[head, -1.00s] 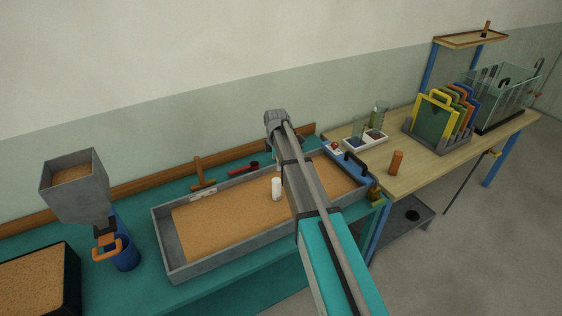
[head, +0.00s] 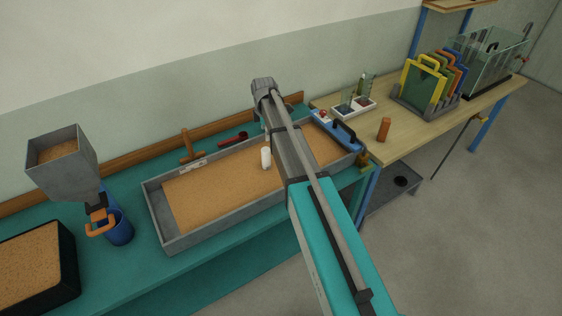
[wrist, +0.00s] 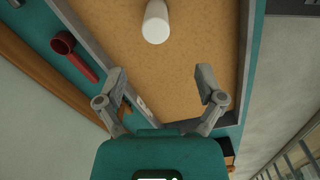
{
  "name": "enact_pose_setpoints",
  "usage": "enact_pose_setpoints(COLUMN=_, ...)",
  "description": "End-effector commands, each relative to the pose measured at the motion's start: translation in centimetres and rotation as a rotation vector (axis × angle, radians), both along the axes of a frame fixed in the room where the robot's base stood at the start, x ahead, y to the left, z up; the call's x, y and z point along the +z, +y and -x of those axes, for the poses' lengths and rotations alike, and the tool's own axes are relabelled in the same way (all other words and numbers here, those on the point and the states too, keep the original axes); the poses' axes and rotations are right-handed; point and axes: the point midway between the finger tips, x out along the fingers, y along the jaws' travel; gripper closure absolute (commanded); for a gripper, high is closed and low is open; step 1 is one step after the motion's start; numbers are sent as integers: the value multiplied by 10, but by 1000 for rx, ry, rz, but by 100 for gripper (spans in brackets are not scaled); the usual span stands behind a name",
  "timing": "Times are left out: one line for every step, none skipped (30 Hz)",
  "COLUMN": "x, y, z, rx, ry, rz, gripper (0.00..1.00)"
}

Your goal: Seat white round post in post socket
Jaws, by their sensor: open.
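The white round post (head: 266,158) stands upright in the sand of the grey tray (head: 225,215), just left of my arm in the head view. In the wrist view the white round post (wrist: 156,22) shows at the top, beyond my fingertips and between their lines. My gripper (wrist: 161,78) is open and empty, with its two fingers spread wide and apart from the post. I cannot make out the post socket in either view.
A red scoop (head: 232,138) and a brown wooden tool (head: 188,148) lie along the tray's back edge. A grey hopper (head: 66,165) stands left. The wooden table (head: 420,125) holds an orange-brown block (head: 384,130).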

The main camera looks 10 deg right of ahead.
Motion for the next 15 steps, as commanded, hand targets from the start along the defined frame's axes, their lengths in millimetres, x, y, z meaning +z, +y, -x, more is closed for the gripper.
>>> enact_pose_setpoints(x=0, y=-1, z=10, rx=-29, ry=0, rz=0, gripper=13)
enact_pose_setpoints(x=0, y=-1, z=15, rx=-52, ry=0, rz=0, gripper=13)
enact_pose_setpoints(x=0, y=-1, z=22, rx=-87, ry=0, rz=0, gripper=13)
enact_pose_setpoints(x=0, y=-2, z=28, rx=-118, ry=0, rz=0, gripper=13)
enact_pose_setpoints(x=0, y=-2, z=35, rx=-152, ry=0, rz=0, gripper=13)
enact_pose_setpoints(x=0, y=-3, z=45, rx=-203, ry=0, rz=0, gripper=13)
enact_pose_setpoints(x=0, y=-3, z=53, rx=-244, ry=0, rz=0, gripper=13)
enact_pose_setpoints(x=0, y=-4, z=61, rx=-286, ry=0, rz=0, gripper=13)
enact_pose_setpoints(x=0, y=-4, z=72, rx=-346, ry=0, rz=0, gripper=13)
enact_pose_setpoints(x=0, y=-5, z=81, rx=-393, ry=0, rz=0, gripper=13)
enact_pose_setpoints(x=0, y=-5, z=90, rx=-440, ry=0, rz=0, gripper=13)
enact_pose_setpoints(x=0, y=-6, z=102, rx=-505, ry=0, rz=1, gripper=13)
enact_pose_setpoints(x=0, y=-6, z=111, rx=-553, ry=0, rz=1, gripper=13)
enact_pose_setpoints(x=0, y=-7, z=119, rx=-601, ry=0, rz=1, gripper=13)
enact_pose_setpoints(x=0, y=-7, z=131, rx=-665, ry=0, rz=1, gripper=13)
